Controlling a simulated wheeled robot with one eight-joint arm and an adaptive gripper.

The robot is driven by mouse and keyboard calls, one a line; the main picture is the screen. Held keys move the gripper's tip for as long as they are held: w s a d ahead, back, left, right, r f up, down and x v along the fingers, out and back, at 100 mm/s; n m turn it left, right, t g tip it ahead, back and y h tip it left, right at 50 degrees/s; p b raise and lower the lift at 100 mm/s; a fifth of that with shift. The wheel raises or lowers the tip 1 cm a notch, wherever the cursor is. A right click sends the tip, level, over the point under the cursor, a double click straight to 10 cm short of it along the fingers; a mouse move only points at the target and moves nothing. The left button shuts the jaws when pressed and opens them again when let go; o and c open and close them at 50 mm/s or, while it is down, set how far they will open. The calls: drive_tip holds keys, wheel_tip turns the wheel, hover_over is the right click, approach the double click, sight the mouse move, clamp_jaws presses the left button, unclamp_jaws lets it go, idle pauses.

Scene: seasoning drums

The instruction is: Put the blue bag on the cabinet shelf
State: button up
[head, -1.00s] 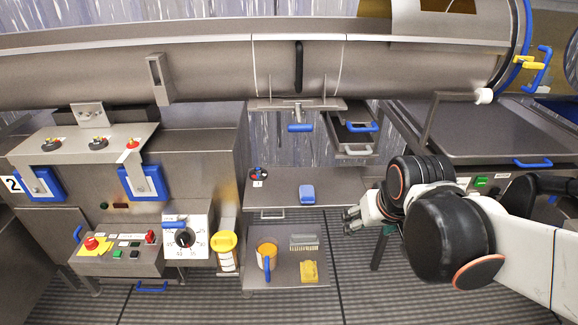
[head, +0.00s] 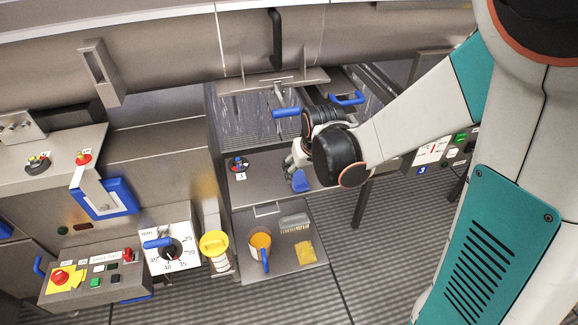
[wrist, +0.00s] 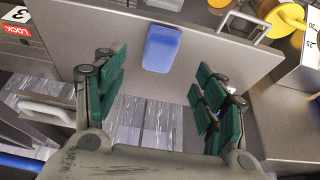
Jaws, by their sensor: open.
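The blue bag (head: 299,182) is a small rounded blue block lying on the grey upper shelf (head: 262,186) of the cabinet. It also shows in the wrist view (wrist: 162,47), at the top centre. My gripper (head: 291,163) is over the shelf close to the bag and partly overlaps it in the head view. In the wrist view my gripper (wrist: 160,88) is open, with green finger pads wide apart. The bag lies ahead of the pads, roughly in line with the gap, and nothing is between them. Contact is not visible.
A lower shelf (head: 292,262) holds an orange mug (head: 261,246), a brush (head: 294,223) and a yellow packet (head: 305,252). A yellow-lidded container (head: 215,249) stands to its left. A round control (head: 240,165) sits at the upper shelf's left. A drum hangs above.

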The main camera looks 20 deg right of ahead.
sight(300, 180)
drive_tip(key=b+x, duration=0.3)
drive_tip(key=x, duration=0.5)
drive_tip(key=shift+f, duration=0.1)
drive_tip(key=c, duration=1.2)
drive_tip(key=shift+c, duration=0.2)
